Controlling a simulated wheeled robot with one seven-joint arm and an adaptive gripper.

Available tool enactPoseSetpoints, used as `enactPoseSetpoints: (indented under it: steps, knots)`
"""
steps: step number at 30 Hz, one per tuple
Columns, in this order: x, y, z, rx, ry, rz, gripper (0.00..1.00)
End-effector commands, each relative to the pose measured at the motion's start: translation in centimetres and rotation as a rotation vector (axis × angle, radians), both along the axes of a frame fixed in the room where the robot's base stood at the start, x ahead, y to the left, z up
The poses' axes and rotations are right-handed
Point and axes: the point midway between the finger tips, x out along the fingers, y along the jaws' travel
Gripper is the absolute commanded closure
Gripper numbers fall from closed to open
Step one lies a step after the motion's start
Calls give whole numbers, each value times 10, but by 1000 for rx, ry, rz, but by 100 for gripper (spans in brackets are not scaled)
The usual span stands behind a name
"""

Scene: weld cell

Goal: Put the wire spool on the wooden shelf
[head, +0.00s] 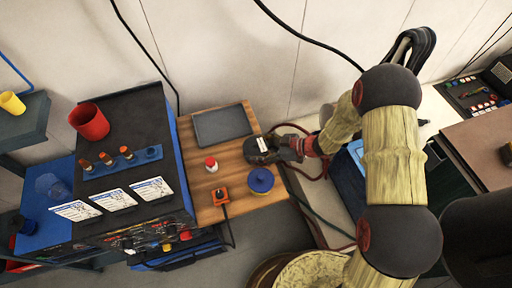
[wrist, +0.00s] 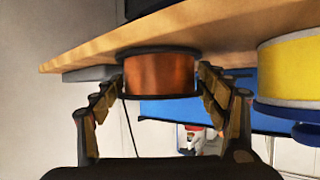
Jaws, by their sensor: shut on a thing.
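The wire spool is a copper-coloured coil (wrist: 160,75) with dark flanges, seen between my fingers in the wrist view, which looks upside down. My gripper (wrist: 161,85) is shut on it, one finger at each side. In the head view my gripper (head: 285,147) reaches in from the right over the right edge of the wooden shelf (head: 232,157); the dark spool (head: 257,151) is at its tip, its copper hidden. The spool's flange meets the wood in the wrist view (wrist: 90,53); I cannot tell whether it touches or hovers just above.
A blue-flanged spool (head: 261,181) with a yellow coil (wrist: 295,68) stands close by on the shelf. A dark cabinet with a red cup (head: 90,122) stands left.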

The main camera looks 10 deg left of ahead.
Motion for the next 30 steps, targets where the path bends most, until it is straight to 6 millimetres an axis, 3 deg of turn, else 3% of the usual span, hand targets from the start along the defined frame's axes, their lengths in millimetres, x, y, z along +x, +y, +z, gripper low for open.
enactPoseSetpoints:
  steps: [2, 3, 12, 24, 30]
  knots:
    - [1, 0, 0, 3, -2, 0, 87]
    - [0, 0, -3, 0, 1, 0, 26]
    - [0, 0, -2, 0, 1, 0, 9]
    - [0, 0, 1, 0, 0, 0, 8]
    - [0, -25, 14, 0, 1, -3, 8]
